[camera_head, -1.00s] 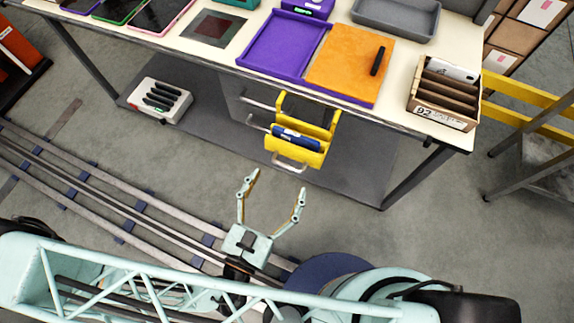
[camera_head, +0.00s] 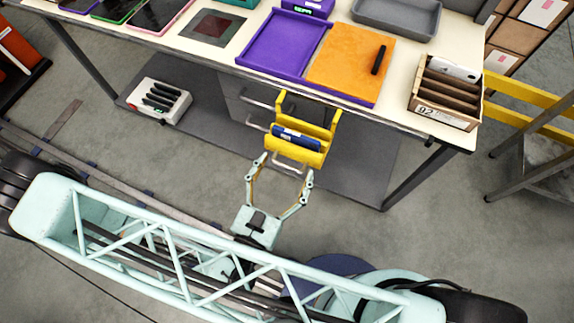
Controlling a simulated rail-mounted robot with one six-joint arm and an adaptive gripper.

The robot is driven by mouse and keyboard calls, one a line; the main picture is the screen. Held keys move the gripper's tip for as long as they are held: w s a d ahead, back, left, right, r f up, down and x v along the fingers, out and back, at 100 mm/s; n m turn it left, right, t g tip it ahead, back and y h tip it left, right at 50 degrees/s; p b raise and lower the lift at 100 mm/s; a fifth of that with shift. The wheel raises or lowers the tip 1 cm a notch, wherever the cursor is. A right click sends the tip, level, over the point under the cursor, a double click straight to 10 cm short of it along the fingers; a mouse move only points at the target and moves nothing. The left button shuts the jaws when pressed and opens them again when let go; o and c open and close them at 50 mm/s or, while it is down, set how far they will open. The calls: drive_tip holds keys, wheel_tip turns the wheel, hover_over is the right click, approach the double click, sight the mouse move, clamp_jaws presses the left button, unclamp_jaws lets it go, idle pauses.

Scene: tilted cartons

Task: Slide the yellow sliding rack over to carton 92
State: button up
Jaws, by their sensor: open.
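The yellow sliding rack (camera_head: 312,155) stands out below the front edge of the table, with a blue item (camera_head: 296,138) lying in it. A pale handle (camera_head: 291,166) is on its lower front. My gripper (camera_head: 286,165) is open, its two fingertips just in front of the rack, one toward each side of the handle. I cannot tell whether they touch it. Carton 92 (camera_head: 440,113) is a brown carton with inner dividers at the right end of the tabletop. It holds a white item (camera_head: 453,69), and its front label reads 92.
The table (camera_head: 215,65) carries a purple tray (camera_head: 281,44), an orange board (camera_head: 345,57) with a black handle, and a grey bin (camera_head: 396,17). A table leg (camera_head: 416,180) stands right of the rack. A white box (camera_head: 153,101) sits on the lower shelf. A yellow-railed stand (camera_head: 530,103) is at right.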

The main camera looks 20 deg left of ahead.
drive_tip(key=shift+w, duration=0.3)
drive_tip(key=c, duration=1.1)
